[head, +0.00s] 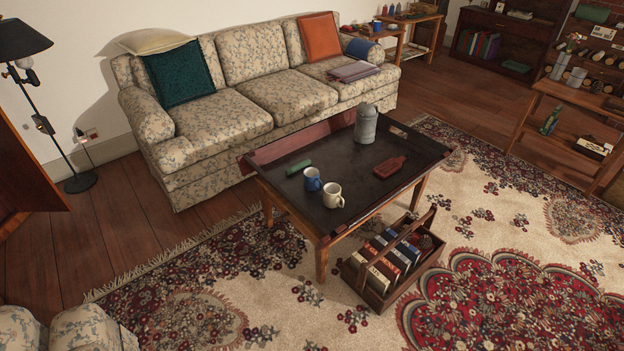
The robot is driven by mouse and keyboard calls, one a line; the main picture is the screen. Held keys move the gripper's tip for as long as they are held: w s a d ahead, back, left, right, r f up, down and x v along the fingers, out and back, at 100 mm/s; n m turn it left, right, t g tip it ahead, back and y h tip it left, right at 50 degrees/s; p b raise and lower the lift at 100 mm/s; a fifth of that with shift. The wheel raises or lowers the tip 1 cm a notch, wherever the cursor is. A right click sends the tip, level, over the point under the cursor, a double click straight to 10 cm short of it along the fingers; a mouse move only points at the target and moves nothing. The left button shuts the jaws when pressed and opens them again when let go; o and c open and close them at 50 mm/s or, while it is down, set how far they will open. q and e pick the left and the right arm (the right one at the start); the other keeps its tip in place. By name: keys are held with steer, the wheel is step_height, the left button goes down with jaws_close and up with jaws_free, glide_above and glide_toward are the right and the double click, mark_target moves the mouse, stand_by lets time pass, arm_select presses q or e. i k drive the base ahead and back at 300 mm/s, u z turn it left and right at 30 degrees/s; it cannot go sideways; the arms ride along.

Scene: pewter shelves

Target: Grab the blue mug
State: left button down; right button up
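The blue mug (312,180) stands upright on the dark-topped coffee table (345,170), near its front left part. A cream mug (333,195) stands close beside it, to the right and nearer to me. The blue mug's inside looks pale. Neither of my grippers shows in the head view, and nothing is seen holding the mug.
On the table are a grey metal canister (366,124), a green cylinder-like object (298,167) and a reddish-brown flat object (389,167). A wooden carrier of books (390,262) stands on the rug before the table. A floral sofa (250,100) stands behind. Rug (200,300) lies open at the front.

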mark_target(312, 182)
steer(key=u, duration=0.9)
steer(key=i, duration=2.15)
steer(key=z, duration=0.7)
